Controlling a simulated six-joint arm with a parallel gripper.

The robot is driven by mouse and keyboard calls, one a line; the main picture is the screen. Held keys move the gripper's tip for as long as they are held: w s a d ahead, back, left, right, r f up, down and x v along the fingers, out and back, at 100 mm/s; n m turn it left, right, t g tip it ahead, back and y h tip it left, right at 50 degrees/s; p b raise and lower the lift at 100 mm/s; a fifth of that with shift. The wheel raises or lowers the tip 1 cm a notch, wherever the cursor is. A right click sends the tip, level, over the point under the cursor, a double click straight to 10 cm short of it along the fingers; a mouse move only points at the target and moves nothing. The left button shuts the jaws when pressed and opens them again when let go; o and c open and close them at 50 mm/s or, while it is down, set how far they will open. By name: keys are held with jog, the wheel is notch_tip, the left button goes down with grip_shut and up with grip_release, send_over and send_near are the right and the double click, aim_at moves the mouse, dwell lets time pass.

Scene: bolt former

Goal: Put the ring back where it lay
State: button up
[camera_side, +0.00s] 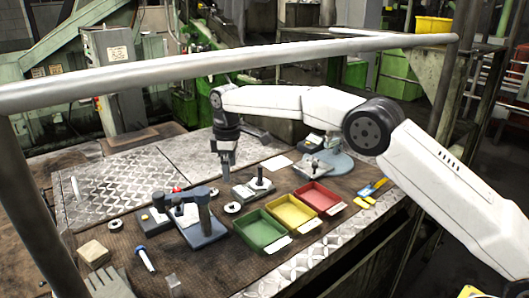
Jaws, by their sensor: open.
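A small pale ring (233,207) lies flat on the brown work surface (150,265), left of the green tray. A second small pale round piece (214,191) sits a little behind it, close to the dark clamp-like device; I cannot tell whether it is a ring as well. My gripper (227,186) points straight down just behind the ring. It is open, with nothing seen between its fingers. The fingertips look low over the surface, but their exact height and any contact are too small to tell.
Green (262,231), yellow (292,212) and red (318,197) trays stand right of the ring. A blue-based device (203,230) and a gauge stand (254,189) flank my gripper. A metal rail (240,66) crosses in front. Tread plate (115,188) at back left is mostly clear.

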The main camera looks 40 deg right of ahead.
jog(key=shift+d, duration=0.1)
dwell(0.3)
jog(key=s+d+f+m+t, duration=0.1)
jog(key=s+d+f+m, duration=0.1)
jog(key=s, duration=0.9)
jog(key=s+d+f+m, duration=0.3)
jog(key=s+d+m, duration=0.1)
jog(key=s, duration=0.7)
jog(key=s+d+f+m+t, duration=0.1)
jog(key=s+d, duration=0.4)
jog(key=s, duration=0.6)
jog(key=f+m, duration=0.1)
jog(key=m, duration=0.1)
jog(key=shift+f+m+t, duration=0.15)
jog(key=shift+m+t, duration=0.15)
